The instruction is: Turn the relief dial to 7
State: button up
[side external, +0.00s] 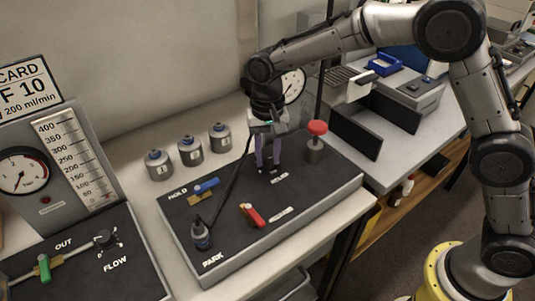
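My gripper (268,169) points straight down over the right half of the dark sloping panel (310,198), its fingertips close to the surface. The two fingers stand a little apart, with a gap showing between them and nothing clearly held. A small white label (280,178), too small to read, lies just in front of the fingertips. I cannot make out the relief dial or its setting. A red round knob (317,128) on a grey metal post stands to the right of the gripper, apart from it.
On the panel are a blue lever (206,186) by HOLD, a red lever (253,215) and a dark fitting with a cable (200,235) by PARK. Three small weights (189,151) stand behind. A gauge (292,86) is partly hidden by my arm. A flow panel (85,262) stands left.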

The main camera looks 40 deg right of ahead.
grip_shut()
jog(key=shift+n, duration=0.4)
jog(key=n, duration=0.4)
jog(key=shift+r+n, duration=0.1)
jog(key=shift+n, duration=0.2)
jog(key=n, duration=0.4)
jog(key=shift+n, duration=0.3)
jog(key=shift+d+n, duration=0.1)
jog(key=shift+n, duration=1.7)
jog(key=o, duration=0.8)
grip_release()
jog(key=shift+c, duration=0.2)
